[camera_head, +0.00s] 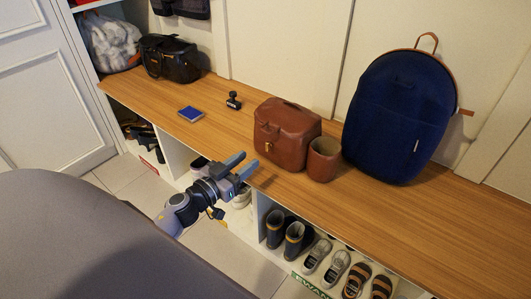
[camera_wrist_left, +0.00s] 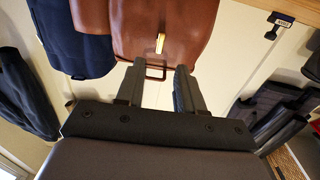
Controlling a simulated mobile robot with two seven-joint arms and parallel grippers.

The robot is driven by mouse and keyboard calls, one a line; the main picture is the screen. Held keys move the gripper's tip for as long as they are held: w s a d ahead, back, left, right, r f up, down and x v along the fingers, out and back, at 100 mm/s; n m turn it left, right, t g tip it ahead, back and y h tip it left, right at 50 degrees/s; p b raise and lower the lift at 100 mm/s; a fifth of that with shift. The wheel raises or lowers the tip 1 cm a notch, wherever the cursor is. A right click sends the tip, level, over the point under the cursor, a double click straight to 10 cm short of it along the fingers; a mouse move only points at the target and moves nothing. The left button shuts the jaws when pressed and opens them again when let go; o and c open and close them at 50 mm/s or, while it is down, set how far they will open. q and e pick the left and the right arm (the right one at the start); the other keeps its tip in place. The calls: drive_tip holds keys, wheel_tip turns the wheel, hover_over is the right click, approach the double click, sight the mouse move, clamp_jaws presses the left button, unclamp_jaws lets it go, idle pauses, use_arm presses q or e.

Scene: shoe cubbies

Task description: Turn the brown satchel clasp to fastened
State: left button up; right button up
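The brown satchel (camera_head: 286,135) stands upright on the wooden bench top, with a small gold clasp (camera_head: 267,147) on its front face. In the left wrist view, which is upside down, the satchel (camera_wrist_left: 190,30) and its long narrow clasp (camera_wrist_left: 160,43) show just beyond my fingers. The clasp lies nearly along the picture's vertical there, and I cannot tell whether it is fastened. My left gripper (camera_head: 243,166) is open and empty, in front of the satchel near the bench's front edge, apart from it. My right gripper is in no view.
A brown cup (camera_head: 324,159) stands close to the satchel's right, then a large navy backpack (camera_head: 402,117). To the left are a small black object (camera_head: 234,100), a blue flat item (camera_head: 191,114) and a black bag (camera_head: 170,59). Shoes fill the cubbies below the bench (camera_head: 440,225).

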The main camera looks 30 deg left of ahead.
sight(266, 146)
use_arm(q)
drive_tip(key=shift+w+d+b, duration=0.15)
drive_tip(key=shift+w+b, duration=0.15)
drive_tip(key=shift+w, duration=0.9)
drive_tip(key=shift+w+d+b, duration=0.2)
drive_tip(key=shift+w+b, duration=0.15)
drive_tip(key=shift+w, duration=0.8)
drive_tip(key=shift+w+d+b, duration=0.15)
drive_tip(key=shift+w+b, duration=0.15)
drive_tip(key=shift+w, duration=0.9)
clamp_jaws()
